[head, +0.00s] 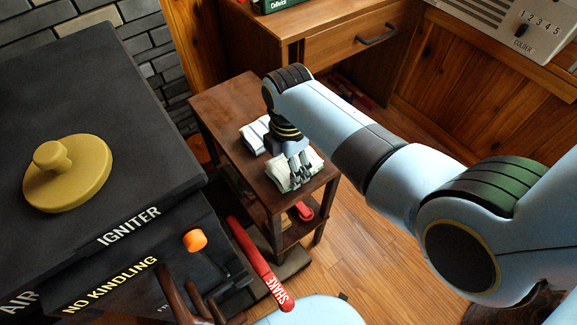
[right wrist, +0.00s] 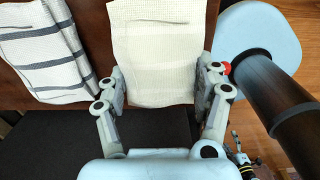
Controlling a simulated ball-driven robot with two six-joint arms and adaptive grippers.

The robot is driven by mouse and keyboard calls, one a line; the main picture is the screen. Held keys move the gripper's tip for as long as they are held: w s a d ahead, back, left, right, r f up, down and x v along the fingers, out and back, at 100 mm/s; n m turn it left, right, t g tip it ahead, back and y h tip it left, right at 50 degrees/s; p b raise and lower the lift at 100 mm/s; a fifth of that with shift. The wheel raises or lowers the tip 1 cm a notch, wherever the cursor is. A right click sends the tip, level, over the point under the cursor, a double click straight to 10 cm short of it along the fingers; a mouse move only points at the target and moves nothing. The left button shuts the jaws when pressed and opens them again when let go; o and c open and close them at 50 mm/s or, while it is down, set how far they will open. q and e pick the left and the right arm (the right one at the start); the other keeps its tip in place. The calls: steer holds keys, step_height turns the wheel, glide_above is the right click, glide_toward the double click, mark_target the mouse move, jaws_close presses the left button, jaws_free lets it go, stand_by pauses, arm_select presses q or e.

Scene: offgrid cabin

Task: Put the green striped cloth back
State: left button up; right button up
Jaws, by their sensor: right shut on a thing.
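My right gripper (head: 297,178) is over the front end of the small dark wood table (head: 222,99), pointing down. It is shut on a pale cream cloth (right wrist: 152,50) with a faint check, whose ends show on both sides of the fingers in the head view (head: 313,160), with a hint of green. In the right wrist view, the fingers (right wrist: 160,105) stand at its two side edges. I cannot tell whether the cloth touches the tabletop. My left gripper (right wrist: 238,148) shows small at the lower right of the right wrist view; its fingers are unclear.
A white cloth with dark stripes (right wrist: 42,50) lies beside the held one. A black stove (head: 120,130) with a yellow lidded disc (head: 68,172) and red SHAKE handle (head: 258,265) stands left. A desk (head: 335,45) is behind. Wood floor (head: 370,260) is open at right.

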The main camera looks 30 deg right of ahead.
steer(key=shift+f, duration=0.3)
steer(key=o, duration=1)
steer(key=shift+o, duration=0.2)
steer(key=shift+r, duration=0.1)
step_height(320, 180, up, 12)
steer(key=p, duration=0.3)
